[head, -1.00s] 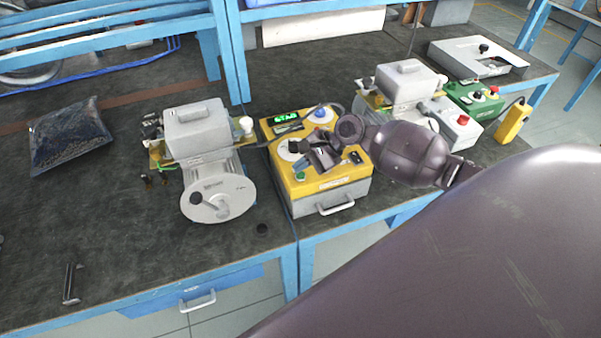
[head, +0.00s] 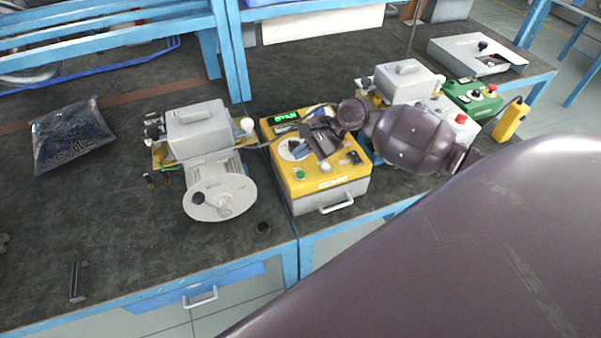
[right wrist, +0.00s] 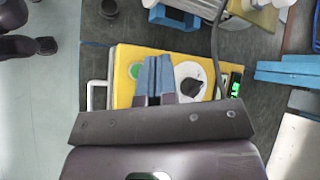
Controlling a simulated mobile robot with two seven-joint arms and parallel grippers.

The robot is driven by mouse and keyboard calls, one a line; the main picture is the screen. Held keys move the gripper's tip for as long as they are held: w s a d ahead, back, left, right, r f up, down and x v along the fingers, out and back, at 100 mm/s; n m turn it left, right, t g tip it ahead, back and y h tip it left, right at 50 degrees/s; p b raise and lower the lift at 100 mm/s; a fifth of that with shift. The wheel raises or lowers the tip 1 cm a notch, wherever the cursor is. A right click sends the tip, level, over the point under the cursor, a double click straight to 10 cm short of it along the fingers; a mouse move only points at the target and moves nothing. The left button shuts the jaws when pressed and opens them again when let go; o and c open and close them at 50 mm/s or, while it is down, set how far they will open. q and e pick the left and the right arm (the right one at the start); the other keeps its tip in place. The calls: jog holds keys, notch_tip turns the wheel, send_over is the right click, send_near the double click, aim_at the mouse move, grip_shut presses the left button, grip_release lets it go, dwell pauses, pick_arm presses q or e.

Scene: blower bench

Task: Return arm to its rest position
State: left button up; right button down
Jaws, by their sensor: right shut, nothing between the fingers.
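My right arm comes in from the right in the head view. Its gripper (head: 320,138) is over the top panel of the yellow control box (head: 340,182). In the right wrist view the gripper's two blue-grey fingers (right wrist: 156,76) are together with nothing between them. They are above the yellow panel (right wrist: 125,58), between the green button (right wrist: 134,71) and the black knob (right wrist: 192,87). I cannot tell whether the fingertips touch the panel. The gripper hides part of the panel in the head view. My left gripper does not show.
A bag (head: 70,137) lies further left. Behind my forearm are a second unit (head: 405,80), a green box (head: 472,97) and a yellow pendant (head: 510,120).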

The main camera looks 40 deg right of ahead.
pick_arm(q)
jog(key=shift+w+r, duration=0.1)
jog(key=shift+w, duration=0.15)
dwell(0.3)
